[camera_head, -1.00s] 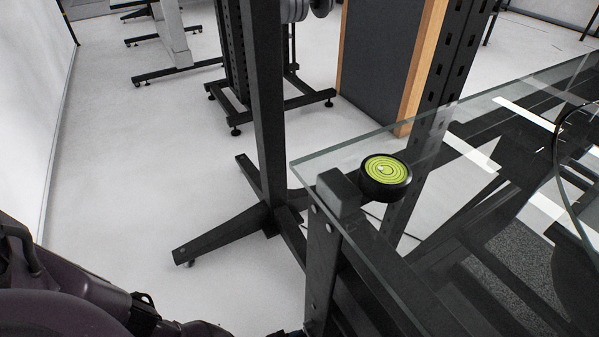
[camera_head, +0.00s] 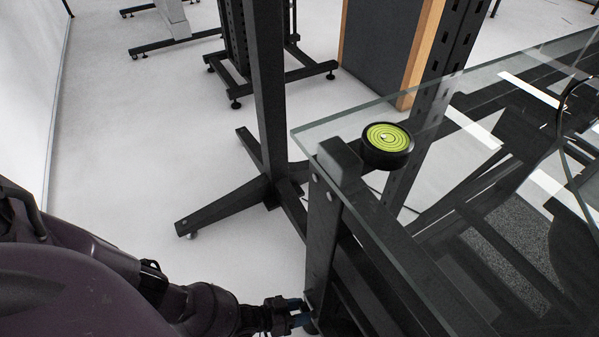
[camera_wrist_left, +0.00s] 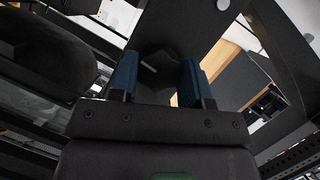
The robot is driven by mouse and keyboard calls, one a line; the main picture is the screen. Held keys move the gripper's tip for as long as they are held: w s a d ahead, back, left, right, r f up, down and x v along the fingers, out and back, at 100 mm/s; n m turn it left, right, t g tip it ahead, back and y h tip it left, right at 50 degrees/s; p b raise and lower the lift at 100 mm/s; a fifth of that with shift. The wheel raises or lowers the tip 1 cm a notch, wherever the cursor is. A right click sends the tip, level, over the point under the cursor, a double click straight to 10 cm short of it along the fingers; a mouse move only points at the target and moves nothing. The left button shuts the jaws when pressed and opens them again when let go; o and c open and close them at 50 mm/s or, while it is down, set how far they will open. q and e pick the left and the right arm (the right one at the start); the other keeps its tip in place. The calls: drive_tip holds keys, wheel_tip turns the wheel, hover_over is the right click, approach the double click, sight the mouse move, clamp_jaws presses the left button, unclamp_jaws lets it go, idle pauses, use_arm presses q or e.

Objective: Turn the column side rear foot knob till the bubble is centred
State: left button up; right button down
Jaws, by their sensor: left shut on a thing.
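The round bubble level (camera_head: 387,138), a black ring with a yellow-green ringed face, sits at the corner of the glass top. Its small pale bubble appears slightly left of centre; the exact offset is hard to tell. My left gripper (camera_head: 303,312) is low beside the black corner leg, at the bottom of the head view. In the left wrist view, the blue fingers of my left gripper (camera_wrist_left: 158,78) are shut on a dark foot knob (camera_wrist_left: 160,62), which is poorly lit. My right gripper is not in view.
The glass top (camera_head: 440,95) covers the right side over a black frame. A black column with splayed feet (camera_head: 225,205) stands just left of the corner. A dark panel with a wooden edge (camera_head: 385,45) stands behind. Pale floor (camera_head: 120,120) is open at the left.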

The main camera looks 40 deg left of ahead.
use_arm(q)
drive_tip(key=shift+n+h, duration=0.3)
drive_tip(key=shift+n, duration=0.2)
drive_tip(key=o, duration=0.9)
drive_tip(key=shift+p+v, duration=1.35)
drive_tip(key=shift+v, duration=4)
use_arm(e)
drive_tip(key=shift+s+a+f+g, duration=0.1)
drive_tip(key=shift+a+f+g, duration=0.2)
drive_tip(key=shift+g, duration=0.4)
